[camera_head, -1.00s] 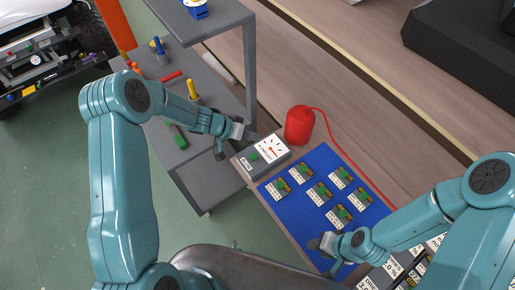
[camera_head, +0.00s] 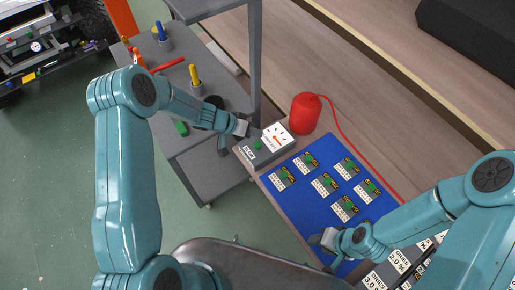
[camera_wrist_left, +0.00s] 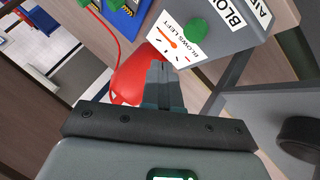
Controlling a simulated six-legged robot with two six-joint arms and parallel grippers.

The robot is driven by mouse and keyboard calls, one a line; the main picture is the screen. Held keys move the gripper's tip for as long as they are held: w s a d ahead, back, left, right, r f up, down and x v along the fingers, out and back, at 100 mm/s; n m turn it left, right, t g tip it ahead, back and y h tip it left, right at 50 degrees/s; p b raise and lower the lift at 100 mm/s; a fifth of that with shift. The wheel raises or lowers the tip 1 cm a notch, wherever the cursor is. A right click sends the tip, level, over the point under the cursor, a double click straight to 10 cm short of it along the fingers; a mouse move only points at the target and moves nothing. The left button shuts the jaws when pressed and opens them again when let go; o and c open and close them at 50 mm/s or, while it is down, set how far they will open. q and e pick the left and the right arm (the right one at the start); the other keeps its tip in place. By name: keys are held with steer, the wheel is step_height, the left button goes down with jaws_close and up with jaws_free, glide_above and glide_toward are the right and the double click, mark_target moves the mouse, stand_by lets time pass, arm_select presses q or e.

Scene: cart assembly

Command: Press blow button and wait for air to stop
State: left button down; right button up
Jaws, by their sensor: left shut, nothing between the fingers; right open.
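The grey blow box (camera_head: 268,146) stands at the back left corner of the blue mat, with a white gauge face and a green button (camera_head: 257,144). In the left wrist view the green button (camera_wrist_left: 195,29) is in plain sight beside the "BLOWS LEFT" gauge (camera_wrist_left: 172,36). My left gripper (camera_head: 250,132) is shut and empty, close to the box. In the left wrist view its fingertips (camera_wrist_left: 162,68) appear below the gauge and apart from the button. My right gripper (camera_head: 325,240) is open over the front edge of the blue mat.
A red canister (camera_head: 305,114) with a red hose stands behind the box. The blue mat (camera_head: 310,185) carries several green-and-black cards. A grey cart (camera_head: 185,130) with pegs is at left, its upright post (camera_head: 254,70) close to my left gripper. Labelled trays lie at lower right.

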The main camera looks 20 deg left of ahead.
mark_target(254, 145)
arm_select(q)
steer(key=shift+s+f+b, duration=0.1)
steer(key=shift+f+b, duration=0.2)
steer(key=shift+f, duration=0.55)
arm_select(e)
steer(key=shift+s+f, duration=0.1)
steer(key=shift+f, duration=0.75)
arm_select(q)
steer(key=shift+f, duration=0.4)
arm_select(e)
steer(key=shift+f, duration=0.1)
arm_select(q)
steer(key=shift+f+b, duration=0.3)
steer(key=shift+f, duration=0.25)
arm_select(e)
steer(key=shift+f, duration=0.25)
arm_select(q)
steer(key=shift+r, duration=0.1)
arm_select(e)
steer(key=shift+r, duration=0.1)
